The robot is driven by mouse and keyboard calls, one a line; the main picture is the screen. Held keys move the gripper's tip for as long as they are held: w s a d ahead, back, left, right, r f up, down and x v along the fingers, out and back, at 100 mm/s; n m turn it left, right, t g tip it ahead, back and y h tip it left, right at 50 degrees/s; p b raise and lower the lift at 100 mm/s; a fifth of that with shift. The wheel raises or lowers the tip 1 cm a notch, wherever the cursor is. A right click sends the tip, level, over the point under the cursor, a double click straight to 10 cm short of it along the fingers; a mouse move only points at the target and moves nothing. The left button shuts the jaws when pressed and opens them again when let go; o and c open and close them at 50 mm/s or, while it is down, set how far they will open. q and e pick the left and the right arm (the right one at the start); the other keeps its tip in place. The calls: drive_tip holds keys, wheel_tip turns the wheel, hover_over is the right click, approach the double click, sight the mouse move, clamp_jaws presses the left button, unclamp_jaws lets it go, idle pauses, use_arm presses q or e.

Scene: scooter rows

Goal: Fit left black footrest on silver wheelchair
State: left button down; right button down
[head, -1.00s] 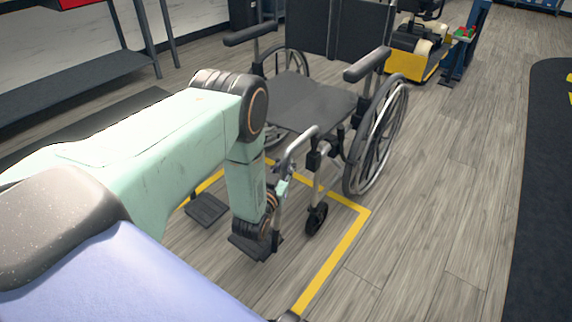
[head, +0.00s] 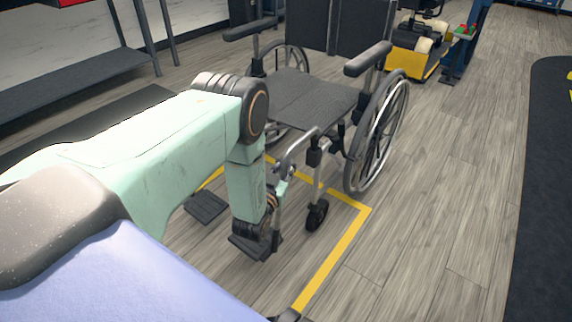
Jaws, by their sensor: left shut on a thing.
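The silver wheelchair (head: 318,180) faces me, with a black seat (head: 310,97). Its caster and large wheel on the picture's right are in plain view. My left gripper (head: 281,190) is shut on the left black footrest, around its silver upright tube. The footrest's black plate (head: 250,247) is at the bottom, partly behind my wrist. Its bent upper tube (head: 296,143) is close to the wheelchair's front post on that side. I cannot tell whether they touch or are joined. The other footrest's black plate (head: 206,207) shows to the left, its upper part hidden by my arm.
Yellow floor tape (head: 338,252) marks a box around the wheelchair. A dark shelf rack (head: 80,82) stands at the back left. A yellow-and-black scooter (head: 418,58) and a blue stand (head: 465,45) are behind. The wooden floor to the right is clear, up to a dark mat (head: 545,200).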

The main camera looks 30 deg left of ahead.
use_arm(q)
drive_tip(key=shift+f+b, duration=0.45)
drive_tip(key=shift+f, duration=1.75)
drive_tip(key=c, duration=1.1)
unclamp_jaws()
drive_tip(key=shift+c, duration=0.2)
drive_tip(key=shift+s+f, duration=0.1)
